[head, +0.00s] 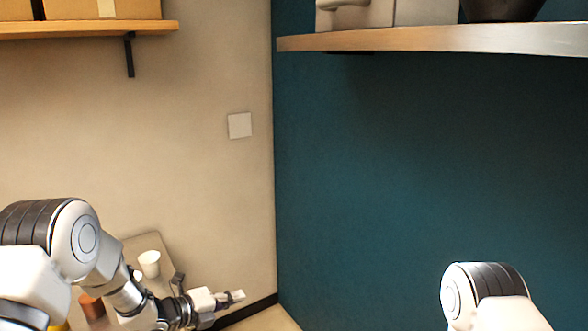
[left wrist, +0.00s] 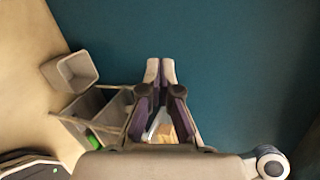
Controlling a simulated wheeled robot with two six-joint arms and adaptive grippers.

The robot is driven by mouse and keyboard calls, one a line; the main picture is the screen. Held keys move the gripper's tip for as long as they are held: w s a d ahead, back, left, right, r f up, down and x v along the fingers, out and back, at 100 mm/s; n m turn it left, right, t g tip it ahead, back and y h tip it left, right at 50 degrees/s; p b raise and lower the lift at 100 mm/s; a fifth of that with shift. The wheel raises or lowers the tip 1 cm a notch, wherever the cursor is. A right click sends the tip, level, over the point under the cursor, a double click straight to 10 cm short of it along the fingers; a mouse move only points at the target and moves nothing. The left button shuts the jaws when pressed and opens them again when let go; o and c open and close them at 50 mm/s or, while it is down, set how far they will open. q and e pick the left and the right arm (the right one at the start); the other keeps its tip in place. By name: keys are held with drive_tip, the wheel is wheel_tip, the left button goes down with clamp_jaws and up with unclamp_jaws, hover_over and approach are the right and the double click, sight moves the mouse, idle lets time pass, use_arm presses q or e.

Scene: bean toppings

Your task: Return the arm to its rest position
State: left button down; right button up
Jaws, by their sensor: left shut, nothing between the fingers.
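My left arm comes in from the lower left in the head view. Its gripper (head: 236,296) points right, near the corner of the two walls. In the left wrist view the two fingertips of the left gripper (left wrist: 160,72) are together, with nothing between them, in front of the teal wall. My right arm shows only as a joint at the lower right of the head view; its gripper is out of the picture.
A table (head: 146,242) behind my left arm bears a white cup (head: 149,262) and an orange-brown container (head: 92,306). Wall shelves hang at upper left (head: 90,28) and upper right (head: 430,40). Grey bins (left wrist: 70,72) stand left in the wrist view.

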use_arm(q)
drive_tip(key=s+a+f+n+g+y+b, duration=0.1)
drive_tip(key=s+a+f+n+g+y, duration=0.15)
drive_tip(key=s+f+n, duration=0.7)
drive_tip(key=s+a+f+n+g+y+b, duration=0.1)
drive_tip(key=s+f+n+y, duration=0.25)
drive_tip(key=s+f, duration=0.95)
drive_tip(key=s+a+f+n+g+y, duration=0.1)
drive_tip(key=s+a+n+g+y, duration=0.1)
drive_tip(key=s+n, duration=0.7)
drive_tip(key=s+a+f+n+g+y, duration=0.2)
drive_tip(key=s+a+n+g, duration=0.2)
drive_tip(key=s+n, duration=0.5)
drive_tip(key=shift+s+a, duration=0.8)
drive_tip(key=shift+s, duration=0.15)
drive_tip(key=shift+s, duration=0.1)
